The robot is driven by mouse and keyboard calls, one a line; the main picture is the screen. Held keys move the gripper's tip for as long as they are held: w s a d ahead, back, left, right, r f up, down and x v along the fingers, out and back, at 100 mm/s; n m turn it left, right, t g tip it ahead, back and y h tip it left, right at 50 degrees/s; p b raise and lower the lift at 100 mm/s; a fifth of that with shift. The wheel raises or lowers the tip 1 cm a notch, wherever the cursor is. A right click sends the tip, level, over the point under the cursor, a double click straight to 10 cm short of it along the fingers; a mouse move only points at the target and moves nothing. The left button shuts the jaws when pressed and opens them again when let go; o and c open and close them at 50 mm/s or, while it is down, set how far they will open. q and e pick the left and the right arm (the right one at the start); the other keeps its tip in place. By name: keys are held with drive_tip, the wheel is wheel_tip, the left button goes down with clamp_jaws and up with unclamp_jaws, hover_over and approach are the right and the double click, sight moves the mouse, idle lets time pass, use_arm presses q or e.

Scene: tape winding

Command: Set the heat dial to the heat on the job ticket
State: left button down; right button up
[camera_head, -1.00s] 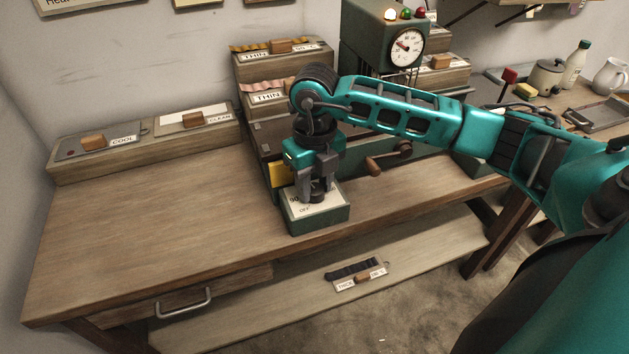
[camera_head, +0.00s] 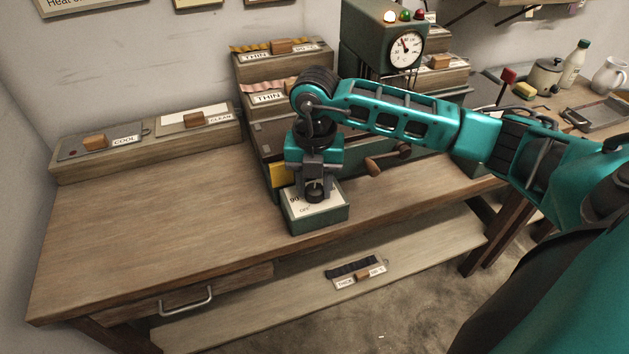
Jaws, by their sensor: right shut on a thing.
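The heat dial box (camera_head: 318,223) is a green box with a pale marked top at the front of the bench, left of centre. "90" and "OFF" show on its face; other marks are hidden. My right gripper (camera_head: 315,189) points down over it, shut on the dark dial knob (camera_head: 315,196), which its fingers partly cover. A round gauge (camera_head: 406,50) on the green machine behind has its needle pointing up and left. A yellow card (camera_head: 280,174) sits behind the dial box; no writing is readable, and I cannot tell whether it is the job ticket. My left gripper is out of view.
Stepped racks with "THIN" labels (camera_head: 268,97) stand behind the arm. COOL (camera_head: 98,143) and CLEAN (camera_head: 197,118) plates lie on the back-left ledge. A wooden-handled crank (camera_head: 373,167) is right of the gripper. The bench's left half (camera_head: 150,220) is clear.

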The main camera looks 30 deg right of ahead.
sight(314, 189)
idle(0.4)
drive_tip(key=o, duration=1.1)
drive_tip(key=shift+c, duration=0.2)
wheel_tip(314, 189, up, 13)
